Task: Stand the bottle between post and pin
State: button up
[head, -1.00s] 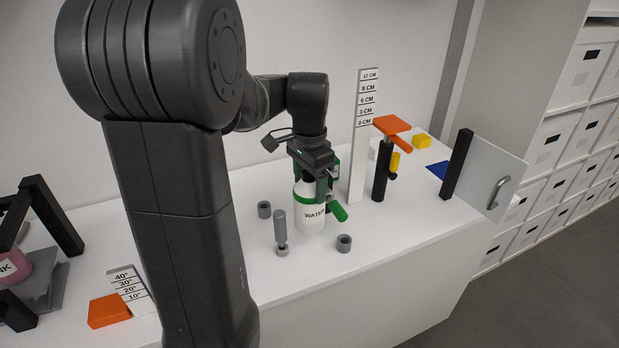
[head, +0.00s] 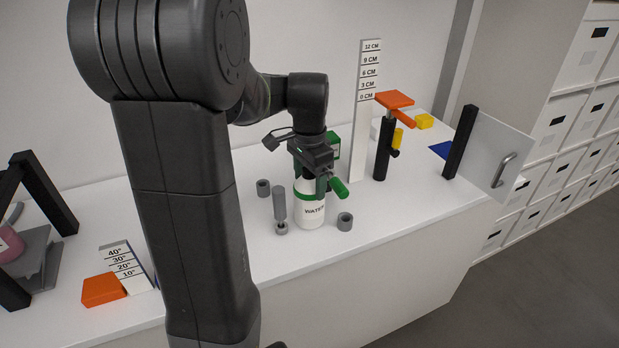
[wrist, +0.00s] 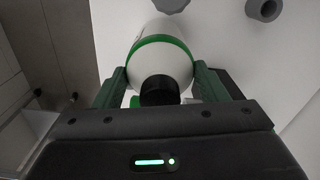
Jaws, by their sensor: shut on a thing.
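The white bottle (head: 311,213) marked WATER, with a green band and a black cap (wrist: 160,90), is upright between the fingers of my gripper (head: 317,183). In the wrist view, the green fingers close on both sides of the bottle (wrist: 162,62). In the head view, its base looks about level with the foot of a grey pin (head: 280,205) just left of it. I cannot tell whether it touches the table. A black post (head: 383,150) with an orange top stands further right. Which upright is the named post is unclear.
Grey rings lie behind left (head: 263,187) and to the right (head: 345,221) of the bottle. A green handle (head: 340,188) is partly hidden behind my gripper. A height scale (head: 366,120) stands behind.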

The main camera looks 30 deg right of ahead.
jog(key=shift+f+b, duration=0.35)
jog(key=shift+f, duration=0.3)
dwell(0.4)
jog(key=o, duration=1.2)
jog(key=shift+c, duration=0.2)
notch_tip(320, 180, up, 9)
jog(key=p, duration=0.8)
jog(key=shift+r, duration=0.1)
notch_tip(320, 180, down, 9)
jog(key=b, duration=0.8)
